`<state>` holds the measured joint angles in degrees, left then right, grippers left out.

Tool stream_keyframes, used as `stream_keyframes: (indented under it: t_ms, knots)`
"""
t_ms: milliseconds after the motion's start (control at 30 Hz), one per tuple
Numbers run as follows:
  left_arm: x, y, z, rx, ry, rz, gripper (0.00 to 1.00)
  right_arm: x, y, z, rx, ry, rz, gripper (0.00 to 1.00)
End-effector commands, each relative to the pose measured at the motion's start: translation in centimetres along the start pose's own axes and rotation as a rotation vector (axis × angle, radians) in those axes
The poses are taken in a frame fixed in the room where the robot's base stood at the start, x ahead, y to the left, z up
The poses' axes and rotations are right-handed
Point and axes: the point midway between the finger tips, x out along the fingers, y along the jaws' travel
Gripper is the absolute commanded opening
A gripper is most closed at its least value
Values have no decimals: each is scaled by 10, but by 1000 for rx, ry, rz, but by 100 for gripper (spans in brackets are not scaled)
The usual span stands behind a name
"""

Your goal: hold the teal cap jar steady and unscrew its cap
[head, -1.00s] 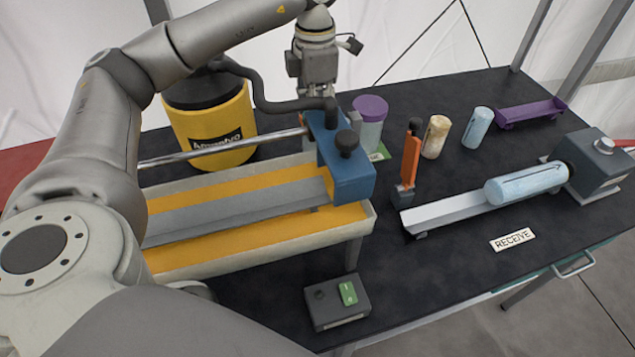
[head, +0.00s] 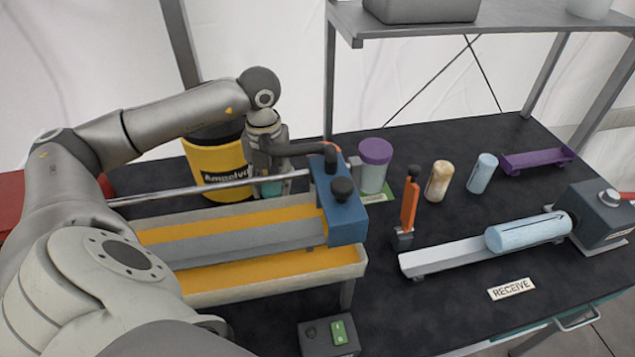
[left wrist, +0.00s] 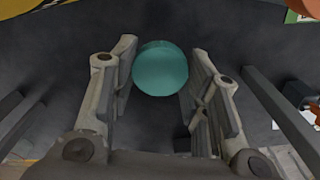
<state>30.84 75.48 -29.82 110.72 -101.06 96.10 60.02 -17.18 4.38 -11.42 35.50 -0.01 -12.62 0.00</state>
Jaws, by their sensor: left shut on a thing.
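The teal cap jar (head: 271,188) shows as a small teal patch below my left gripper (head: 268,178), behind the tray's back edge and beside the yellow drum. In the left wrist view its round teal cap (left wrist: 160,68) faces the camera between the two fingers of my left gripper (left wrist: 163,72). The left gripper is shut on the jar at its cap. The jar's body is hidden beneath the cap and behind the tray and rail. My right gripper is in neither view.
The yellow drum (head: 213,167) stands close on the left. A steel rail (head: 200,190) with a blue block (head: 341,205) crosses above the cream tray (head: 270,291). A purple-lidded jar (head: 374,168) stands to the right. An orange-handled lever (head: 409,203) stands farther right.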

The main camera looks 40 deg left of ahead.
Motion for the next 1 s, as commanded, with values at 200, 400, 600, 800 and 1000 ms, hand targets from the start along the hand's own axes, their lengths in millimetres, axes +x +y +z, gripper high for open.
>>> stream_keyframes:
  t_ms: [200,400,600,800,1000]
  knots:
    - [29,3,-2,-21,6,1,14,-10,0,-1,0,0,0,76]
    - [58,2,-1,-20,3,-1,14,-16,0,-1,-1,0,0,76]
    - [75,2,-2,-19,4,0,14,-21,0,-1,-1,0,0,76]
    - [100,2,-1,-19,2,-1,14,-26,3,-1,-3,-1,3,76]
    - [101,2,-1,-18,1,-1,14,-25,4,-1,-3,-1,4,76]
